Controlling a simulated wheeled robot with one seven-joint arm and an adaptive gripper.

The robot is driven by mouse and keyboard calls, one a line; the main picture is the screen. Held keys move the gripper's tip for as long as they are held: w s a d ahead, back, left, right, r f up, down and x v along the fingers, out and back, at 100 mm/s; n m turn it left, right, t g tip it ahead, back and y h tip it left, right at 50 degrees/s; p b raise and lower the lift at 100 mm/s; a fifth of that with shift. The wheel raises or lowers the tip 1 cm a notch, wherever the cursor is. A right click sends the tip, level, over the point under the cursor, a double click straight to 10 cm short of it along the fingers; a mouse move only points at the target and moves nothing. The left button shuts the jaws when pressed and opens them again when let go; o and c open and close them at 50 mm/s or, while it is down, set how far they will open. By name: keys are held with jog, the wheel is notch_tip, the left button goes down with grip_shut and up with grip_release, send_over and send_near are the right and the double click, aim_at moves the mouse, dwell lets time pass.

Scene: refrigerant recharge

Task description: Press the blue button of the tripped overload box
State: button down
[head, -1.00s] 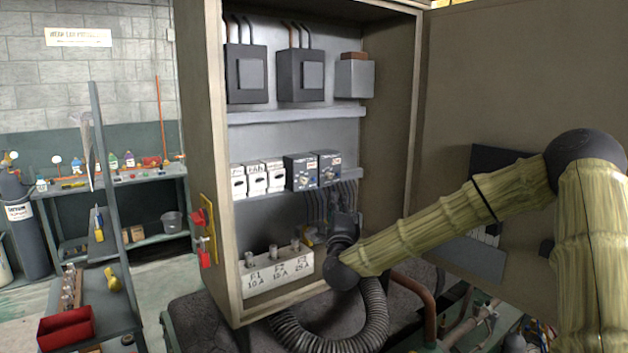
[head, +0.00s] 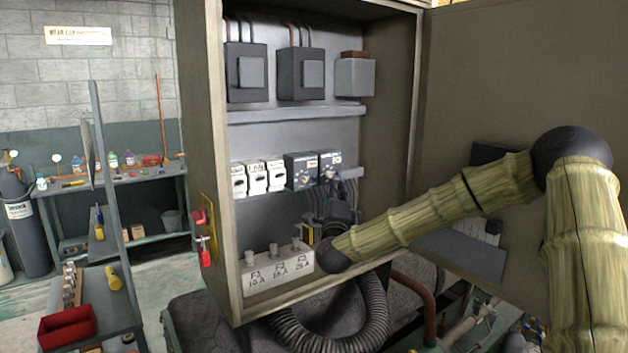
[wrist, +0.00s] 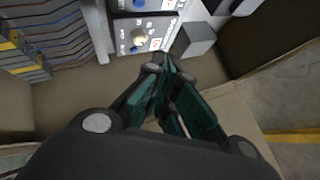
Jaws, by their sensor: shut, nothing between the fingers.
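Two dark overload boxes, the left one (head: 301,170) and the right one (head: 330,166), sit side by side on the middle shelf of the open cabinet. In the wrist view the nearer box face (wrist: 142,38) shows a round dial, a small blue button (wrist: 135,49) and a red mark. Part of the other box (wrist: 140,4) shows at the top edge. I cannot tell which box is tripped. My gripper (wrist: 165,66) is shut and empty, its fingertips close to the nearer box face, beside the dial. Contact with the box is not clear. In the head view it is just below the right box.
White breakers (head: 255,178) stand left of the boxes. A grey block (wrist: 201,39) is right of my fingertips. The open cabinet door (head: 515,90) is on the right.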

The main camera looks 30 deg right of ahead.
jog(key=shift+w+a+b, duration=0.2)
jog(key=shift+w+b, duration=0.55)
jog(key=shift+w, duration=1.9)
jog(key=shift+w+a+b, duration=0.1)
jog(key=shift+w+b, duration=0.65)
jog(key=shift+b, duration=0.2)
jog(key=shift+s, duration=0.15)
dwell(0.3)
jog(key=shift+s+b, duration=0.35)
jog(key=shift+s, duration=0.3)
jog(key=s, duration=0.3)
jog(key=s+b, duration=0.1)
jog(key=s, duration=0.1)
jog(key=shift+d, duration=0.25)
